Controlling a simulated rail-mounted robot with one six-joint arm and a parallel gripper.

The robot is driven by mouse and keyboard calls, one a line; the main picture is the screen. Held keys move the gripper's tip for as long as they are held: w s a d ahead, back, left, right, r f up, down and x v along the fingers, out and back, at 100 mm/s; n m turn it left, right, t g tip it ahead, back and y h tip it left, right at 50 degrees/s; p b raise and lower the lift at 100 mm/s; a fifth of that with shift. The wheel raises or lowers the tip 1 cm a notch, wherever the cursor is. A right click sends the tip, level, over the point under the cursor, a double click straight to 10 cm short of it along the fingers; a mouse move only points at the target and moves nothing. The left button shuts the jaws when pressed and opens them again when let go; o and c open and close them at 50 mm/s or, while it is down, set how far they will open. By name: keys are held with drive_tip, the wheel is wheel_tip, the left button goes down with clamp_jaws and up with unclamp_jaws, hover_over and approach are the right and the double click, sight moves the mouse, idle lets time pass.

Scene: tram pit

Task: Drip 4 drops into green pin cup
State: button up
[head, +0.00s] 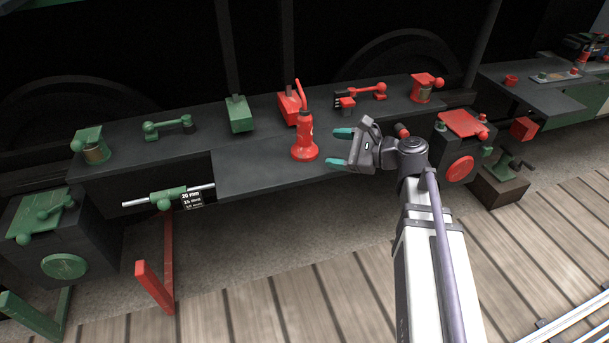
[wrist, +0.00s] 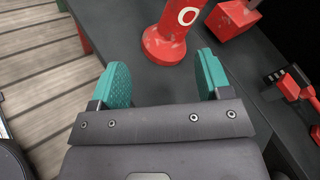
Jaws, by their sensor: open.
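A red oil can (head: 304,142) with a wide base and a thin spout stands upright on the dark bench. Its lower body also shows in the wrist view (wrist: 168,38), with a white ring mark. My gripper (head: 339,147) is open and empty, just right of the can, with its teal fingers pointing towards it. In the wrist view the fingers (wrist: 162,68) are apart and the can's base lies beyond them. At the bench's left end is a green fitting with a brass-coloured cup (head: 97,154). Several green fittings show, and I cannot tell for sure which is the pin cup.
A green block (head: 239,114) and a red block (head: 289,106) stand behind the can. A green lever (head: 168,126) and a red lever (head: 365,91) lie on the bench.

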sight(298, 117)
wheel_tip(298, 117, up, 5)
drive_tip(key=w+m+t+y, duration=0.1)
drive_tip(key=m+t+y, duration=0.1)
drive_tip(key=m, duration=0.4)
drive_tip(key=shift+m, duration=0.3)
drive_tip(key=x, duration=1.1)
drive_tip(key=shift+w+d+f+p, duration=0.1)
drive_tip(key=shift+w+p, duration=0.2)
clamp_jaws()
